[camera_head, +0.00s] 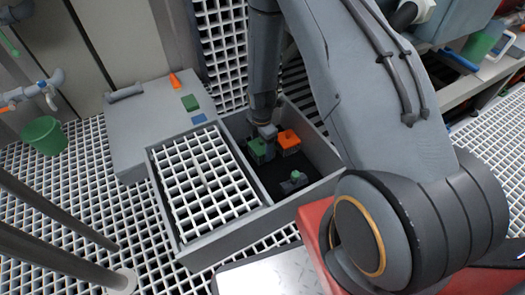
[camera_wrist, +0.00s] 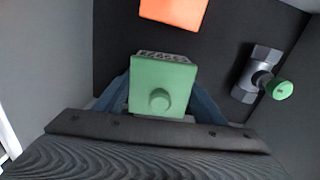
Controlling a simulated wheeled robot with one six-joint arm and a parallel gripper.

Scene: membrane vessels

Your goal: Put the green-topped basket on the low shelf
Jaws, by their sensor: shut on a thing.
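The green-topped basket (camera_wrist: 162,85) is between the blue fingers of my gripper (camera_wrist: 160,98) in the wrist view. Its green top with a round knob faces the camera, and a strip of slotted side shows at its far edge. In the head view my gripper (camera_head: 266,133) reaches down into the dark right compartment of a grey bin, shut on the basket (camera_head: 258,152). Whether the basket touches the compartment floor is unclear. I cannot tell which surface is the low shelf.
An orange-topped block (camera_head: 288,140) stands close beside the basket. A grey fitting with a green cap (camera_head: 294,180) lies in the same compartment. A white grid (camera_head: 200,185) covers the bin's left half. A grey platform (camera_head: 145,125) with coloured patches adjoins it.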

